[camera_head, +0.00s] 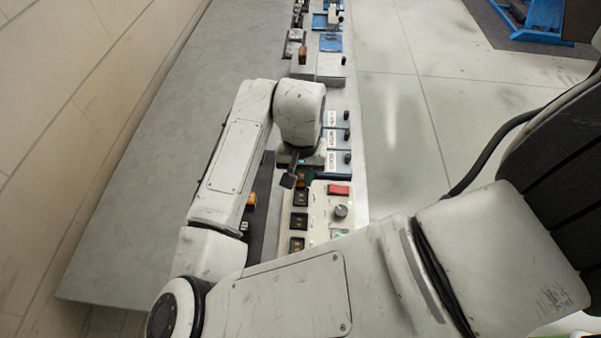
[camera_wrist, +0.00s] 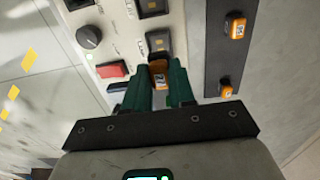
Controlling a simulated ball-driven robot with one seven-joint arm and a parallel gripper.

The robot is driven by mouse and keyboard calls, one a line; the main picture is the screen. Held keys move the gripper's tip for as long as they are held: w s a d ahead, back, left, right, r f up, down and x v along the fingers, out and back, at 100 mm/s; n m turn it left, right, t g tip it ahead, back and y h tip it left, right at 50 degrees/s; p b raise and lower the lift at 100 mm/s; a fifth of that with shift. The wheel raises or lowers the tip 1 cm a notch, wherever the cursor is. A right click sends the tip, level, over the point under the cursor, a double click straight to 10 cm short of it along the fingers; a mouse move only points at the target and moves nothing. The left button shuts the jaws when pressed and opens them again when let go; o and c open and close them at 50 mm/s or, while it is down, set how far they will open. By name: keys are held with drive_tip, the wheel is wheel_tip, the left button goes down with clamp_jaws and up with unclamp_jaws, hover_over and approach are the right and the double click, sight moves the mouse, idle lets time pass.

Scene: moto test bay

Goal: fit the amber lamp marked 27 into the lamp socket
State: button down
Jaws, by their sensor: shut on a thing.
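My gripper (camera_wrist: 159,70) has green fingers and is shut on an amber lamp (camera_wrist: 158,76) with a pale label, too small to read. In the wrist view the lamp is at the panel face, in line with a row of square black lamp fittings (camera_wrist: 158,41). The socket behind the lamp is hidden by lamp and fingers, so I cannot tell whether the lamp is seated or just in front.
A dark strip beside the panel holds two more amber lamps (camera_wrist: 235,26) (camera_wrist: 226,88). The panel has a red switch (camera_wrist: 112,69) and a grey knob (camera_wrist: 89,37) close to my fingers. Labelled switches (camera_head: 346,135) and other bench units stand farther along. The grey surface at left is clear.

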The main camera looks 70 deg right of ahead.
drive_tip(key=shift+f+b, duration=1.55)
drive_tip(key=shift+f, duration=0.65)
drive_tip(key=shift+f, duration=0.55)
idle(0.9)
drive_tip(key=c, duration=0.9)
unclamp_jaws()
drive_tip(key=shift+o, duration=0.2)
drive_tip(key=shift+r+p, duration=3.05)
drive_tip(key=shift+r, duration=0.5)
